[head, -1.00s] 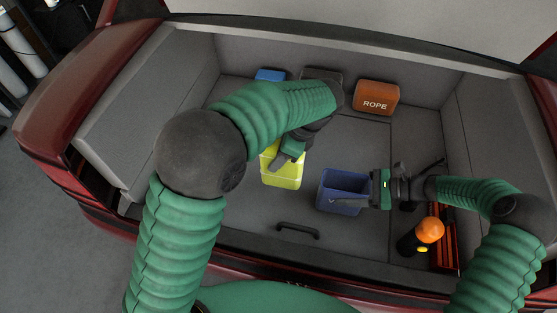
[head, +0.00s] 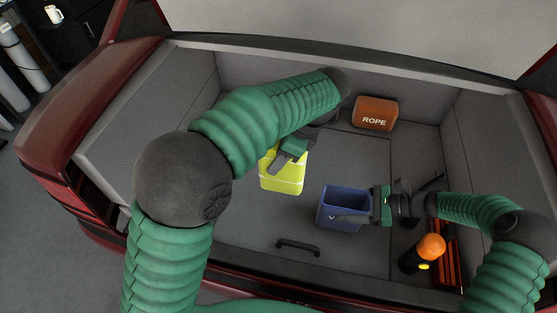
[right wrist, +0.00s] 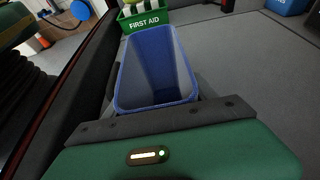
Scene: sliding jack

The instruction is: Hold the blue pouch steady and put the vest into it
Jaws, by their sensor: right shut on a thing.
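The blue pouch (head: 343,208) stands upright, open at the top, on the trunk floor. It also shows in the right wrist view (right wrist: 155,68), and its inside looks empty. My right gripper (head: 368,217) is shut on the pouch's right side wall. The yellow vest (head: 283,182), a folded block with pale stripes, is left of the pouch and apart from it. My left gripper (head: 282,160) is at the vest's upper part, pointing down. My left wrist hides part of its fingers, so their grip is unclear.
An orange ROPE box (head: 375,113) stands at the back. An orange-topped black flashlight (head: 424,252) and red-orange slatted item (head: 446,250) lie at right. A floor handle (head: 298,246) is near the front lip. A green FIRST AID box (right wrist: 145,20) shows in the right wrist view.

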